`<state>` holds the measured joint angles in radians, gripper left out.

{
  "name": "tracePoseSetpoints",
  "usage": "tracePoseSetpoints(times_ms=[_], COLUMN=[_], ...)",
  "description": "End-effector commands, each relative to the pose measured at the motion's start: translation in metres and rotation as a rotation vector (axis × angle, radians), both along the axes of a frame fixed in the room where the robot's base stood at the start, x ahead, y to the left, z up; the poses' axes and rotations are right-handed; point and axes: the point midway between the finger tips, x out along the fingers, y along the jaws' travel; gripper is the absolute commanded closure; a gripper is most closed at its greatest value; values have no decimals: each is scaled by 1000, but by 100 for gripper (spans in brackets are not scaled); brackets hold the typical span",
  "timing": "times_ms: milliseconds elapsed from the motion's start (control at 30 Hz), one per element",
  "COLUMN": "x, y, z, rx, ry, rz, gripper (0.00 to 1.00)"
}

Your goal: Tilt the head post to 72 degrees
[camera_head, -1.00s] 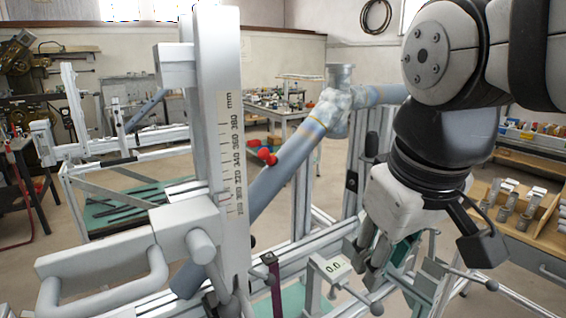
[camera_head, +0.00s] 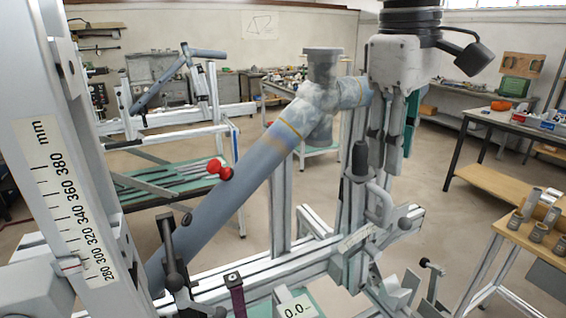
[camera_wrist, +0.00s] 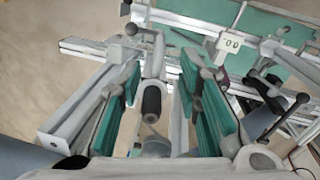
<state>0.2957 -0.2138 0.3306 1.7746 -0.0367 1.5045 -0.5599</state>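A grey post (camera_head: 38,95) with a millimetre scale leans at the left of the head view; I cannot tell whether it is the head post. A blue-grey tube (camera_head: 230,190) slopes up to a pale joint (camera_head: 318,97) with a short upright collar. My gripper (camera_head: 392,135) points down at the right of the jig. In the wrist view its green-padded fingers (camera_wrist: 160,108) are apart, with a black-gripped lever (camera_wrist: 152,102) seen between them; contact is not visible.
Clamp levers with black knobs (camera_head: 361,158) stand on the jig's rails near my gripper. A red knob (camera_head: 220,169) sits by the sloping tube. A wooden bench (camera_head: 530,225) with metal cylinders stands at the right. Open floor lies between the jig and that bench.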

Motion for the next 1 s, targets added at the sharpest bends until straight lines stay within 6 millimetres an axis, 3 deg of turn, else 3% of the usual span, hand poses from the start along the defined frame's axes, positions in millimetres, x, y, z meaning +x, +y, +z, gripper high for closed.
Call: tracePoseSetpoints(times_ms=[300,500,700,967,1000], x=[4,6,7,7,7], y=[-7,-9,-10,-11,-11], z=[-64,-92,-103,-104,-104], rx=[1,0,1,0,0], ry=[3,1,-1,-2,-1], rz=[-1,0,0,-1,-1], gripper=[68,68,68,68,73])
